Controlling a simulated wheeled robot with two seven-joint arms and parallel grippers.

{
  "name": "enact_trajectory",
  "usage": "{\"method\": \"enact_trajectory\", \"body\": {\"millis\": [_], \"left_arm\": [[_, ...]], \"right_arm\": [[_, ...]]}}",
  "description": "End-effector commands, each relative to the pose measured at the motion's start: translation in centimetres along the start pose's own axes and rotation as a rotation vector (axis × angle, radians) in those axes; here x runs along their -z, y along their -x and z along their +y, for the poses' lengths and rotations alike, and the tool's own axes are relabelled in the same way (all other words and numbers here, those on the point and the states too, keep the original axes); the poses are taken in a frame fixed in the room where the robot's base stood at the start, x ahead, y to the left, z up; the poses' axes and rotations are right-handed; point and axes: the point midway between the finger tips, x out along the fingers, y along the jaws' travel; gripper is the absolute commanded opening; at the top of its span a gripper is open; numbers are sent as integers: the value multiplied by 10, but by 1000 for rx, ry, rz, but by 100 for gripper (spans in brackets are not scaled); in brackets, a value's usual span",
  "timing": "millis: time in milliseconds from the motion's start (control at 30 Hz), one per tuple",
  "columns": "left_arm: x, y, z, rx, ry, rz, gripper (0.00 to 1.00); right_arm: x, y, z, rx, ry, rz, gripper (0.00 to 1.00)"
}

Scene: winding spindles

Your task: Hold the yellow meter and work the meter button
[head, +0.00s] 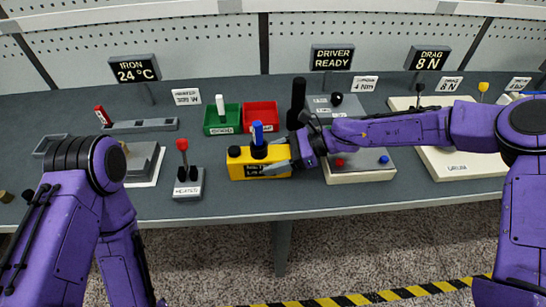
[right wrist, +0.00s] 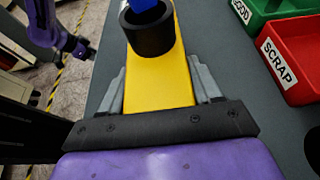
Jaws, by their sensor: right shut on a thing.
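The yellow meter (head: 240,168) lies near the front edge of the bench, with a dark display on its front face. A black cup (head: 259,151) on its top holds an upright blue piece (head: 257,131). A small dark cap (head: 234,151), which may be the meter button, is on its left end. My right gripper (head: 281,163) is shut on the meter's right part. In the right wrist view its grey fingers flank the yellow body (right wrist: 160,80), and the black cup (right wrist: 149,32) is ahead. My left gripper (right wrist: 88,52) appears small in that view; its jaws are unclear.
Green (head: 221,121) and red (head: 262,115) bins stand behind the meter. A heater lever box (head: 188,185) is to its left. A beige box (head: 362,174) with red and blue buttons is close on the right, under my right arm. Bare bench shows between the meter and the lever box.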

Motion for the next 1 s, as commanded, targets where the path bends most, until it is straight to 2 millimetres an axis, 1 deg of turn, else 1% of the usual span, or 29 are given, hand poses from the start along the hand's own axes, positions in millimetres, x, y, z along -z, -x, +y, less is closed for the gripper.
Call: {"method": "enact_trajectory", "body": {"millis": [33, 67, 100, 133, 167, 1000], "left_arm": [[0, 0, 0, 0, 0, 0, 36], [0, 0, 0, 0, 0, 0, 26], [0, 0, 0, 0, 0, 0, 13], [0, 0, 0, 0, 0, 0, 3], [0, 0, 0, 0, 0, 0, 0], [0, 0, 0, 0, 0, 0, 0]], "right_arm": [[0, 0, 0, -1, -1, 1, 18], [0, 0, 0, -1, -1, 1, 18], [1, 0, 0, -1, -1, 1, 18], [1, 0, 0, -1, -1, 1, 18], [1, 0, 0, -1, -1, 1, 18], [1, 0, 1, -2, -1, 1, 18]]}}
